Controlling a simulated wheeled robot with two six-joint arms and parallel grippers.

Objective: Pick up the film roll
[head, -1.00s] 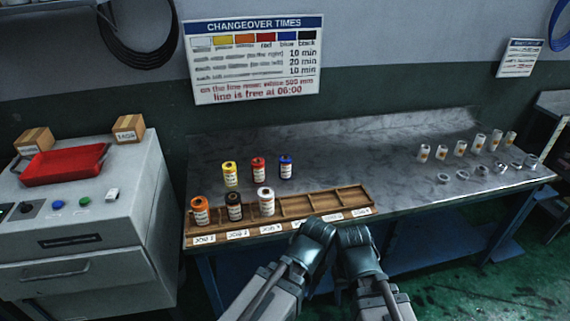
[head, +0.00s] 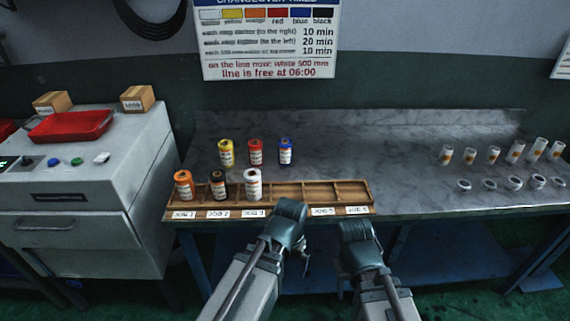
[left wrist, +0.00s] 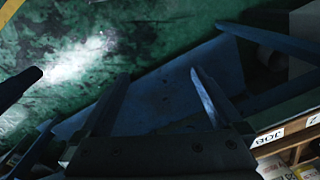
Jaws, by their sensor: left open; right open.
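Six film rolls stand upright. Yellow (head: 226,153), red (head: 255,152) and blue (head: 286,151) rolls are on the bench top behind the wooden rack (head: 325,186). Orange (head: 183,185), black (head: 217,185) and white (head: 253,185) rolls are in the rack's left compartments; its right compartments are empty. My left gripper (head: 290,228) is at the rack's front edge, right of the white roll and apart from it. In the left wrist view its fingers (left wrist: 157,90) are open with nothing between them. My right gripper (head: 357,248) is in front of the rack, empty; its fingertips are hard to make out.
Several clear tubes (head: 493,155) and white rings (head: 489,185) stand on the right of the metal bench (head: 410,150). A grey machine (head: 90,190) with a red tray (head: 70,126) is at the left. The bench middle is clear.

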